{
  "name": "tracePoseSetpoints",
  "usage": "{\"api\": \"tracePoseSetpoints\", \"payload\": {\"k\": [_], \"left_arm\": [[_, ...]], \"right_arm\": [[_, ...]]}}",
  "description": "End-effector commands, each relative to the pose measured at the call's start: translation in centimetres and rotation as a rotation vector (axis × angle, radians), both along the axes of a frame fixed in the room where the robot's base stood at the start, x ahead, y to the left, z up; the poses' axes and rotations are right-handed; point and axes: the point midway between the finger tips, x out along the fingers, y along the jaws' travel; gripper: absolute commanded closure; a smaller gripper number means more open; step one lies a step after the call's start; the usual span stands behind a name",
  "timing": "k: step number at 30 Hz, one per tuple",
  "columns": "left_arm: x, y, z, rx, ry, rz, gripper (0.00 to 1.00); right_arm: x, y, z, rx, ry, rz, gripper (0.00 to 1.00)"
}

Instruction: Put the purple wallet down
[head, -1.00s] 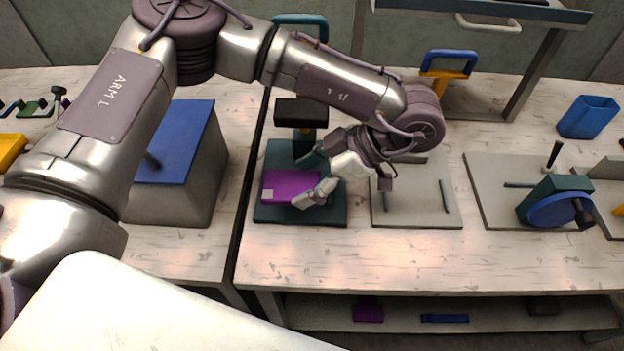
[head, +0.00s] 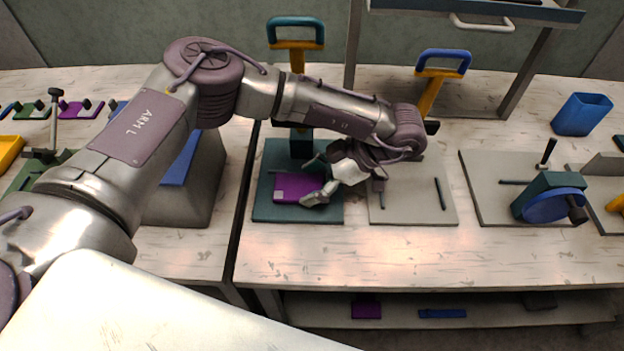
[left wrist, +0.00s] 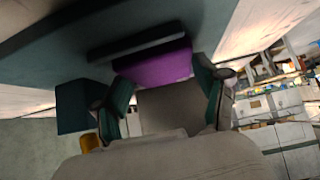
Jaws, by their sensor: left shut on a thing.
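The purple wallet (head: 292,187), flat with a pale square near its lower left corner, is over the teal base plate (head: 265,212) of the teal-handled press (head: 296,32). My left gripper (head: 316,180) reaches in from the right and is shut on the wallet's right side. The left wrist view shows the wallet (left wrist: 160,66) between the two teal finger pads. I cannot tell whether its underside touches the plate. My left arm hides part of the press post. My right gripper is not in view.
A blue-handled press (head: 443,65) with a grey plate (head: 412,212) stands just to the right. Further right are a teal and blue tool (head: 550,200) on a plate and a blue cup (head: 581,115). The bench front (head: 400,250) is clear.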

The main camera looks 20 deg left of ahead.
Motion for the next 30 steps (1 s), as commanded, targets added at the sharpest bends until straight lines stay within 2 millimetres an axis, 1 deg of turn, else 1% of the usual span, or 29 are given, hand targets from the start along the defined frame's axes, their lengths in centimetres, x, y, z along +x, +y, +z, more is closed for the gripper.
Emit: {"api": "tracePoseSetpoints", "payload": {"k": [1,5,6,14,17,19,23,30], "left_arm": [[0.0,0.0,-0.2,0.000,0.000,0.000,0.26],[0.0,0.0,-0.1,0.000,0.000,0.000,0.05],[0.0,0.0,-0.1,0.000,0.000,0.000,0.03],[0.0,0.0,-0.1,0.000,0.000,0.000,0.03],[0.0,0.0,0.3,0.000,0.000,0.000,0.03],[0.2,-0.4,0.5,0.001,-0.003,-0.002,0.03],[0.6,-2.0,2.1,0.001,-0.007,-0.003,0.03],[1.7,-5.6,5.7,0.002,-0.006,-0.002,0.03]], "right_arm": [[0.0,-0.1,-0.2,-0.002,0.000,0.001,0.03],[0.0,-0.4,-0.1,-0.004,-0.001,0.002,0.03],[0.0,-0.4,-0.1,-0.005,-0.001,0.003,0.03],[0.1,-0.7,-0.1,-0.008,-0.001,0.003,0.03],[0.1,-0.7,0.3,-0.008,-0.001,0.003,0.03],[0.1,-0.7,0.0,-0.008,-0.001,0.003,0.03],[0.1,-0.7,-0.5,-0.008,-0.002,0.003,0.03],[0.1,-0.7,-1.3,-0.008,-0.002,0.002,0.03]]}}
